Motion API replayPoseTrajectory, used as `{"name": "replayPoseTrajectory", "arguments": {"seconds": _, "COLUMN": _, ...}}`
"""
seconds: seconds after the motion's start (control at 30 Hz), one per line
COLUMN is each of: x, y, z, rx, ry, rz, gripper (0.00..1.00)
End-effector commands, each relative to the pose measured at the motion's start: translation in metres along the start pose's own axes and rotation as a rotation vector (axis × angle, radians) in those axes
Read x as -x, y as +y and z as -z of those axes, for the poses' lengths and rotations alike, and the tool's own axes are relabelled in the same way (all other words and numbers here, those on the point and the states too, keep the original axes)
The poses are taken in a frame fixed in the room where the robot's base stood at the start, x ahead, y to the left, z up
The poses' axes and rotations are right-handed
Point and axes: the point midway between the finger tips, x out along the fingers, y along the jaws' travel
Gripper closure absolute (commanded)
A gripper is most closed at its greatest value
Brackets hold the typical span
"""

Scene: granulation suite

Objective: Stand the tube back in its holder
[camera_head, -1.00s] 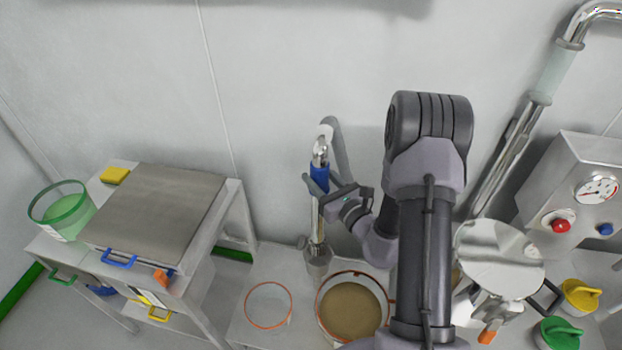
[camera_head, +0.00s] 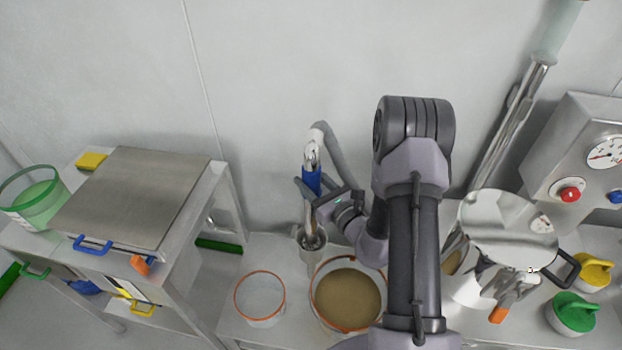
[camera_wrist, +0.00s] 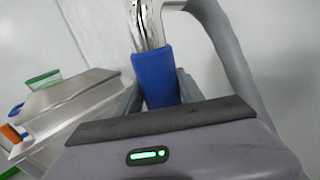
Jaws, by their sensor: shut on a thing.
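The tube is a steel wand with a blue grip band (camera_head: 311,181) and a bent shiny top joined to a grey hose (camera_head: 331,148). My gripper (camera_head: 312,190) is shut on the blue band, which also shows between the fingers in the wrist view (camera_wrist: 156,78). The tube stands close to upright, with its lower end at a metal cup-shaped holder (camera_head: 311,252) on the bench behind the bowls. From this angle the lower end appears at or within the holder's mouth; how deep it sits I cannot tell.
A bowl of tan powder (camera_head: 347,298) and an empty orange-rimmed bowl (camera_head: 260,297) stand in front of the holder. A steel-topped cabinet (camera_head: 140,195) is at left. A steel vessel with a tilted lid (camera_head: 508,222) and green (camera_head: 574,312) and yellow lids (camera_head: 592,272) are at right.

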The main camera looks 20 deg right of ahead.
Motion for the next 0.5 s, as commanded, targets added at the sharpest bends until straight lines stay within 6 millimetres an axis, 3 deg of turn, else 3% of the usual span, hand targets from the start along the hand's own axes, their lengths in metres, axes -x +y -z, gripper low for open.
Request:
{"name": "replayPoseTrajectory", "arguments": {"seconds": 0.4, "x": -0.0002, "y": -0.0002, "z": 0.0074, "rx": 0.001, "ry": -0.001, "rz": 0.0, "gripper": 1.0}}
{"name": "replayPoseTrajectory", "arguments": {"seconds": 0.43, "x": -0.0002, "y": -0.0002, "z": 0.0074, "rx": 0.001, "ry": -0.001, "rz": 0.0, "gripper": 0.49}}
{"name": "replayPoseTrajectory", "arguments": {"seconds": 0.5, "x": -0.0002, "y": -0.0002, "z": 0.0075, "rx": 0.0, "ry": -0.001, "rz": 0.0, "gripper": 0.36}}
